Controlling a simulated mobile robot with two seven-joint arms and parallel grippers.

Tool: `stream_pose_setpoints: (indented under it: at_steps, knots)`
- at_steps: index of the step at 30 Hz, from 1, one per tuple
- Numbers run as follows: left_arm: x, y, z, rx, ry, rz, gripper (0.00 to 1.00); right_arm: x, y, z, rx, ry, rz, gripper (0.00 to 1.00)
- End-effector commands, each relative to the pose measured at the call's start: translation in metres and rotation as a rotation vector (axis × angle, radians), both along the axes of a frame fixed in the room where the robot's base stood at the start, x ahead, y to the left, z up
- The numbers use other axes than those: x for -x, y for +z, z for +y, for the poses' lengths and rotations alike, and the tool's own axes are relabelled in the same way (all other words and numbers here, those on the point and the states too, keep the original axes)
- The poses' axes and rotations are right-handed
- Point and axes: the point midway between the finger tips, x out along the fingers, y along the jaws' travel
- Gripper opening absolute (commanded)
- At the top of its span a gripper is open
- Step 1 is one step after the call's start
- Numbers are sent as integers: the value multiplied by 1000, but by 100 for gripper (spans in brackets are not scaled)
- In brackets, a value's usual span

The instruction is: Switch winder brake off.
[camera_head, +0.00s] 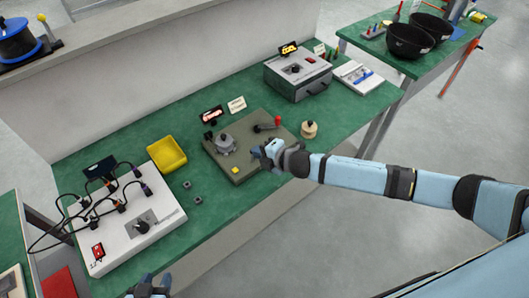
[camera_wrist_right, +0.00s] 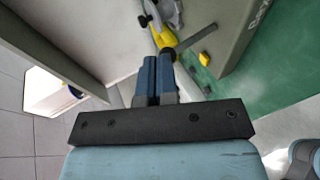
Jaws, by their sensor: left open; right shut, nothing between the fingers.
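No label that I can read names the winder brake. A grey-green panel box (camera_head: 222,170) on the green table carries a round grey fixture (camera_head: 222,143), a lever with a red knob (camera_head: 277,122) and a yellow square (camera_head: 235,170). At the far top left a blue spool (camera_head: 14,45) stands beside a yellow-knobbed lever (camera_head: 43,20). My right gripper (camera_head: 262,155) is shut and empty at the panel's right front side; its closed fingers also show in the right wrist view (camera_wrist_right: 155,75). My left gripper (camera_head: 149,287) is open at the bottom edge, partly cut off.
A white box (camera_head: 160,231) with black cables and a knob stands at the left. A yellow tray (camera_head: 167,153), a grey instrument box (camera_head: 298,75) and a small pale spool (camera_head: 309,129) share the table (camera_head: 215,97). Black bowls (camera_head: 408,40) sit on another table.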

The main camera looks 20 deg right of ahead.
Motion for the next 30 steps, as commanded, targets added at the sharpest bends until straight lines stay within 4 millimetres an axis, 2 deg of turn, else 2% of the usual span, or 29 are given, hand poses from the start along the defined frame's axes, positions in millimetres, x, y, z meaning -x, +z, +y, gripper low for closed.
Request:
stream_pose_setpoints:
  at_steps: [1,3,11,20,30]
  knots:
    - [0,9,0,-1,0,-2,43,-5,6,2,-1,-1,0,0]
    - [-1,13,1,-2,2,-5,43,-10,7,4,-2,0,-1,0]
    - [1,14,7,-12,11,4,43,-28,8,10,-1,0,-2,0]
    - [3,13,6,-10,11,8,43,-27,7,9,-1,0,-1,0]
    - [2,31,3,-6,8,5,43,-26,22,9,-1,0,-1,0]
